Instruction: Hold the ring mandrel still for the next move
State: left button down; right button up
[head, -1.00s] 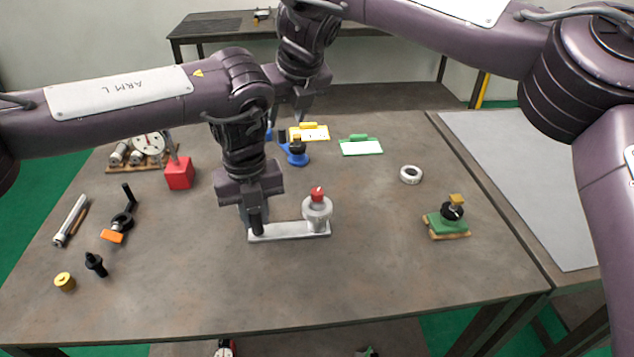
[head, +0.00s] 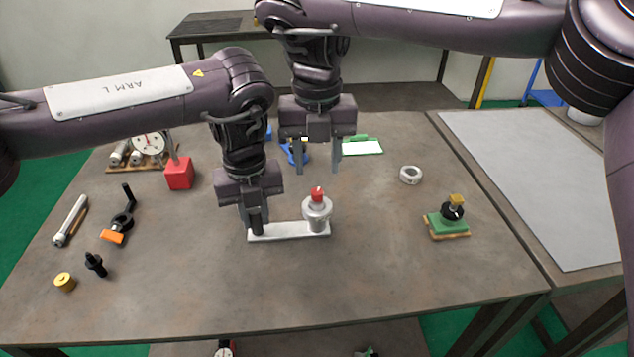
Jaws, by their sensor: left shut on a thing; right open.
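What I take to be the ring mandrel is a fixture on the table: a pale flat bar (head: 289,231) with a black upright post (head: 257,222) at its left end and a silver stepped cylinder with a red top (head: 317,212) at its right end. My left gripper (head: 254,216) points down and is shut on the black post; its fingers partly hide the post. The bar appears to lie flat on the table. My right gripper (head: 317,160) points down, open and empty, above and behind the silver cylinder, apart from it.
A pale ring (head: 411,175) and a green block with a black and brass part (head: 448,221) lie to the right. A red block (head: 180,174), a black clamp with an orange end (head: 119,222) and small parts lie left. The front middle of the table is clear.

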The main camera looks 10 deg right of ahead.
aim_at(317, 190)
pick_arm(q)
jog(key=shift+f, duration=0.1)
pick_arm(e)
jog(key=shift+f, duration=2.8)
grip_shut()
